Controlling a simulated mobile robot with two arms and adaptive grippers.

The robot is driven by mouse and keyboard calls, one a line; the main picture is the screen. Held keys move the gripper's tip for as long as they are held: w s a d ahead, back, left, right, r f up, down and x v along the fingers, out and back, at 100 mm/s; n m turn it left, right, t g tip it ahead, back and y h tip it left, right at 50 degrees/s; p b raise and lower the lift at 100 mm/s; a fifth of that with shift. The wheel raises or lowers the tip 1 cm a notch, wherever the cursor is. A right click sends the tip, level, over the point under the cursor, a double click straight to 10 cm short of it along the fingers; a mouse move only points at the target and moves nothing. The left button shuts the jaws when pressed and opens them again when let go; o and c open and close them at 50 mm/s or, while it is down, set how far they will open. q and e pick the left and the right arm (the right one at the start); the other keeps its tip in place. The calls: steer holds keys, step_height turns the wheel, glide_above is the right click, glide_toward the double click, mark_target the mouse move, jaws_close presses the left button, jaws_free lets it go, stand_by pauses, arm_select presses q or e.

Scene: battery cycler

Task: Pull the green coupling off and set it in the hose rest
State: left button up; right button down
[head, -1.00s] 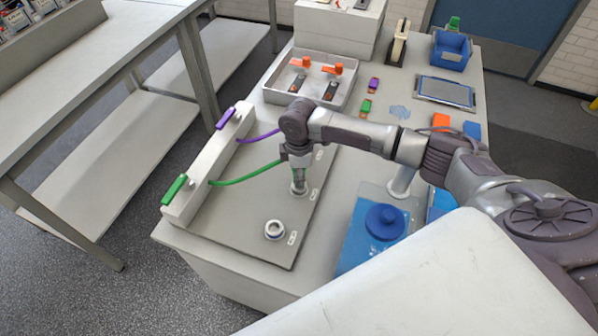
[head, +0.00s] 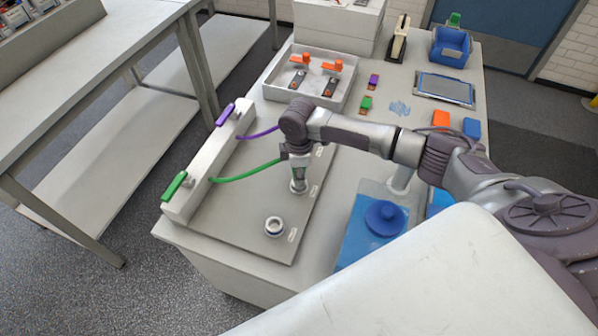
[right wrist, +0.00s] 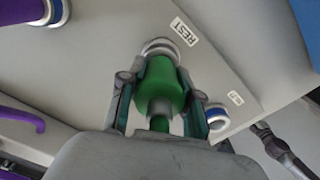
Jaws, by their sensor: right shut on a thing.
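My right gripper (head: 299,178) points down over the middle fitting of the grey panel, its fingers shut on the green coupling (right wrist: 160,88). The green hose (head: 245,175) runs from the coupling to the white block at left. An empty ring with a dark blue band (head: 274,227) is nearer the panel's front; it also shows in the right wrist view (right wrist: 215,117). My left gripper is not in view.
The white block (head: 210,160) carries a green handle (head: 174,186) and a purple handle (head: 225,115). The purple hose (head: 258,133) passes behind my arm. A tray (head: 345,82) with orange-handled parts stands behind.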

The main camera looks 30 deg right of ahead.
steer(key=shift+f+b, duration=0.3)
steer(key=shift+f, duration=0.3)
steer(key=shift+c, duration=1.6)
jaws_free()
steer(key=shift+r, duration=0.15)
step_height(320, 180, up, 12)
steer(key=shift+f, duration=0.1)
